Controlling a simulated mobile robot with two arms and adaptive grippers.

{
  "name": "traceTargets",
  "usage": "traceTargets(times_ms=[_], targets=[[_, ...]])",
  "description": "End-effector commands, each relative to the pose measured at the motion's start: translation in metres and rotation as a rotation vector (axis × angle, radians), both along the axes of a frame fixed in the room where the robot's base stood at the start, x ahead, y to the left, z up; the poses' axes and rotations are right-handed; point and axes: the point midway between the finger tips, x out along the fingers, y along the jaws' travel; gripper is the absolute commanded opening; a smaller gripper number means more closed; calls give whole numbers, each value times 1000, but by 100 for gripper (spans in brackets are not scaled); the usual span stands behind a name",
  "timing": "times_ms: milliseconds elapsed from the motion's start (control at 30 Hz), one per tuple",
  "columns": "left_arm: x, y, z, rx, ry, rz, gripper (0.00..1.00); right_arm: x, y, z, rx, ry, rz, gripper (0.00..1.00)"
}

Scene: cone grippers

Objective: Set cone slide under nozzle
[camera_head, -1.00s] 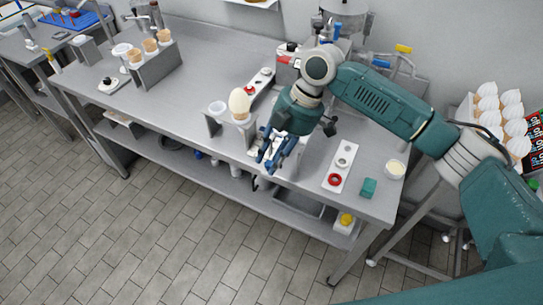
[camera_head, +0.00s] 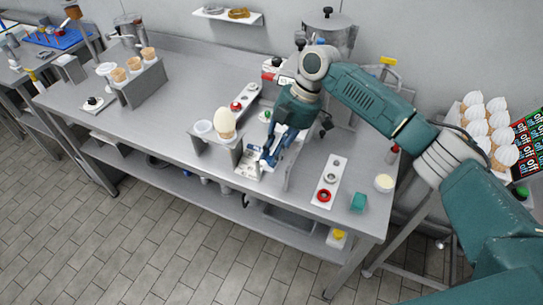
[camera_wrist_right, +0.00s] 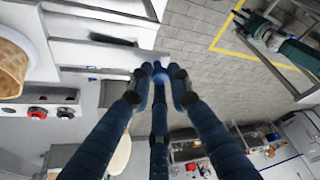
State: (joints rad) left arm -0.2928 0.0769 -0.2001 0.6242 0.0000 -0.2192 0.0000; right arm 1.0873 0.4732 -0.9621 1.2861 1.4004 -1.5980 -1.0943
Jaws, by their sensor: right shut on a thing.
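My right gripper (camera_head: 266,160) is shut on what looks like the blue knob of the cone slide; in the right wrist view its three dark fingers meet around a small blue piece (camera_wrist_right: 157,72). The cone slide (camera_head: 246,168) seems to be the small white-grey plate at the table's front, partly hidden by the fingers. The dispensing machine (camera_head: 328,35) stands behind the arm; its nozzle is hidden. A filled cone (camera_head: 225,122) stands upright in a grey stand (camera_head: 218,153) left of the gripper. A cone's side (camera_wrist_right: 12,70) shows at the wrist view's left edge.
A grey rack with cones (camera_head: 143,88) stands at the far left. Bare tabletop (camera_head: 180,115) lies between the rack and the stand.

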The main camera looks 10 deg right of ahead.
Motion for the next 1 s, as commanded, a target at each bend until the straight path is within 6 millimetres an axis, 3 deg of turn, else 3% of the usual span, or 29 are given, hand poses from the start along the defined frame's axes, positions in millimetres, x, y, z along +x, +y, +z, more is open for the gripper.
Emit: traceTargets(times_ms=[100,133,200,567,767,1000], targets=[[-3,0,0,0,4,0,51,0,2,1,2,-2,2,0],[-5,0,0,1,7,0,51,0,2,1,2,-2,2,22],[-9,2,-1,3,12,0,51,0,2,1,2,-2,2,36],[-10,6,-1,7,13,0,51,0,-1,3,0,1,1,37],[-9,4,-1,5,12,-1,51,3,-12,31,1,-3,1,37],[-9,4,-1,5,12,-1,51,7,-31,78,0,-2,0,37]])
